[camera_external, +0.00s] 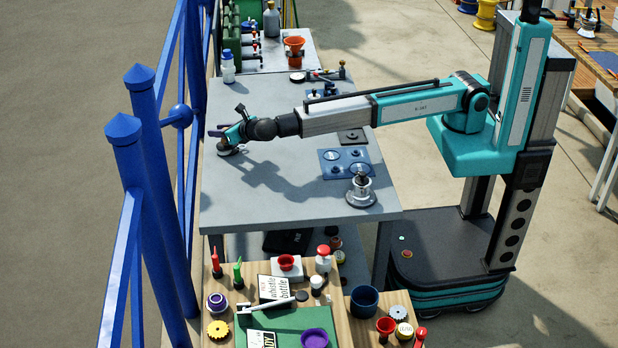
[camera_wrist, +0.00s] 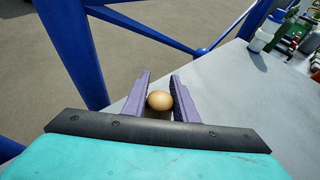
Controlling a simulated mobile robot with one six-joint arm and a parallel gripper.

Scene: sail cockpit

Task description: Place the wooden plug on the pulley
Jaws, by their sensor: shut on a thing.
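The wooden plug (camera_wrist: 159,101) shows as a tan rounded end between the two purple fingers of my gripper (camera_wrist: 161,88) in the wrist view. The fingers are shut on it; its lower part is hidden. In the external view my gripper (camera_external: 228,143) is low at the left edge of the grey table, with a small round grey piece (camera_external: 226,151) just beneath it. I cannot tell whether they touch. A round silver metal fitting with a dark top (camera_external: 361,191) stands at the table's front right. I cannot tell for sure which of these is the pulley.
The grey table (camera_external: 260,200) is mostly clear in front. A blue plate (camera_external: 344,163) with round parts and a dark square plate (camera_external: 352,137) lie to the right. A white bottle (camera_external: 228,68) stands at the back left. Blue railing (camera_external: 150,150) runs close along the left edge.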

